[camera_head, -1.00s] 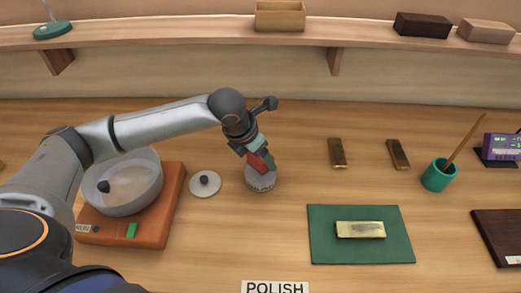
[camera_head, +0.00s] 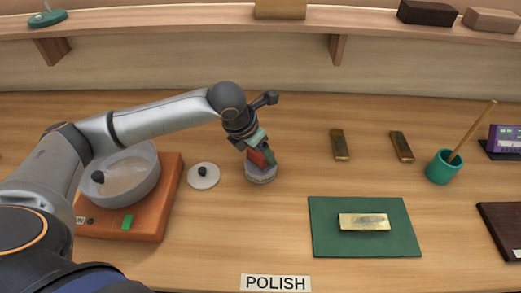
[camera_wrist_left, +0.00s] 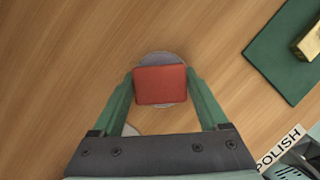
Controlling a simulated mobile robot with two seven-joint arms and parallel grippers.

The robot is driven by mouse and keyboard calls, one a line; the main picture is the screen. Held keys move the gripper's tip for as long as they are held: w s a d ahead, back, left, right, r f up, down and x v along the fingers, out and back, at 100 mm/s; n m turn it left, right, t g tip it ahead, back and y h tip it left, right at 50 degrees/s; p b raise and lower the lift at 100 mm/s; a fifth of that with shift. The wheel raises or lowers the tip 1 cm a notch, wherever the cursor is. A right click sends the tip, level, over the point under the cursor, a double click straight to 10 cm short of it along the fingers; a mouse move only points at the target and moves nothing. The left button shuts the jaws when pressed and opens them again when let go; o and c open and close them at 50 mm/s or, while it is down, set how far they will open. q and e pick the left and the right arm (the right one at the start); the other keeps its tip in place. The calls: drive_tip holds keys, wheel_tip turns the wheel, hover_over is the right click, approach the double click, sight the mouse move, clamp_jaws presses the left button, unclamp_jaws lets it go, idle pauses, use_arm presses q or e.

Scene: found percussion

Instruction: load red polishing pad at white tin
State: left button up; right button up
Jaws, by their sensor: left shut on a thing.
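The red polishing pad (camera_wrist_left: 161,85) is held between the two green fingers of my left gripper (camera_wrist_left: 161,92). In the head view the pad (camera_head: 257,158) shows as a red block at the tip of my left gripper (camera_head: 262,158). The round white tin (camera_head: 261,175) stands on the table directly under the pad. In the wrist view the pad covers most of the tin, and only its pale rim (camera_wrist_left: 158,57) shows. I cannot tell whether the pad touches the tin. My right gripper is not in view.
A round white lid with a black knob (camera_head: 203,176) lies left of the tin. An orange-brown machine with a clear bowl (camera_head: 150,215) is further left. A green mat (camera_head: 330,245) bears a gold bar (camera_head: 364,222). Two brass bars (camera_head: 340,145) and a teal cup (camera_head: 444,168) stand right.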

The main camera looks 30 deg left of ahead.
use_arm(q)
drive_tip(key=shift+f, duration=0.45)
idle(0.3)
drive_tip(key=shift+s+f+p, duration=0.1)
drive_tip(key=shift+p, duration=0.35)
idle(2.1)
wheel_tip(320, 180, up, 3)
drive_tip(key=p, duration=0.3)
drive_tip(key=shift+f, duration=0.15)
drive_tip(key=shift+r, duration=2.25)
